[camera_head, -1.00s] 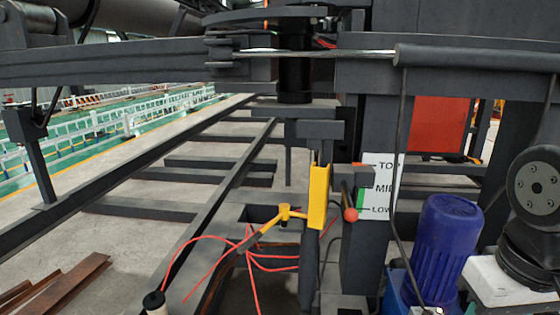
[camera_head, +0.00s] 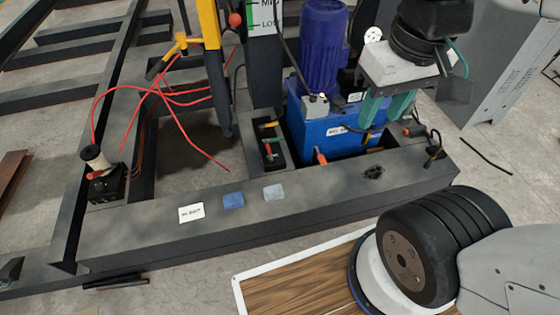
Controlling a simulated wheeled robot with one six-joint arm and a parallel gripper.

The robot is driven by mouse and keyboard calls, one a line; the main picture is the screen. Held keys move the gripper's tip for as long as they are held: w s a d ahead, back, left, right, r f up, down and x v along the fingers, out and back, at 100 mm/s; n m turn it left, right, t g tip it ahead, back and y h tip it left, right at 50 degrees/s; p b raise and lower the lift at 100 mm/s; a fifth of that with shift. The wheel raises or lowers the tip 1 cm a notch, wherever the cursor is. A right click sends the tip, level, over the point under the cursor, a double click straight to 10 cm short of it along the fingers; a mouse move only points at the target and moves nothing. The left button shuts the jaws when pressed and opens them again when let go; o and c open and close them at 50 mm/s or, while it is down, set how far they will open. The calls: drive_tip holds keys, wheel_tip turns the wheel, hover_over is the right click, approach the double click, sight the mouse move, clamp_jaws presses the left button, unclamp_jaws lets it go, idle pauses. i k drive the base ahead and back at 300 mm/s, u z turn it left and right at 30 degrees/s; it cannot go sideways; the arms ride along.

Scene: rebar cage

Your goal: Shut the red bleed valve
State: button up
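A small red-orange handle (camera_head: 320,156) sits at the front foot of the blue hydraulic unit (camera_head: 345,133). Small levers with green and orange-red parts (camera_head: 269,139) sit in a black block left of that unit. I cannot tell for certain which of these is the bleed valve, or whether it is open or shut. My gripper (camera_head: 383,116) has two teal fingers pointing down, apart, with nothing clearly between them. It hangs in front of the right part of the blue unit, right of the red-orange handle.
A dark steel beam (camera_head: 330,205) runs across the front, with a white label (camera_head: 191,213) and blue and grey pads. A blue motor (camera_head: 323,45) stands on the unit. Red cables (camera_head: 165,90) hang at left. A connector with cable (camera_head: 433,150) sits at right.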

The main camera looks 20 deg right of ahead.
sight(268, 148)
drive_tip(key=u, duration=0.35)
drive_tip(key=i, duration=1)
drive_tip(key=z, duration=0.55)
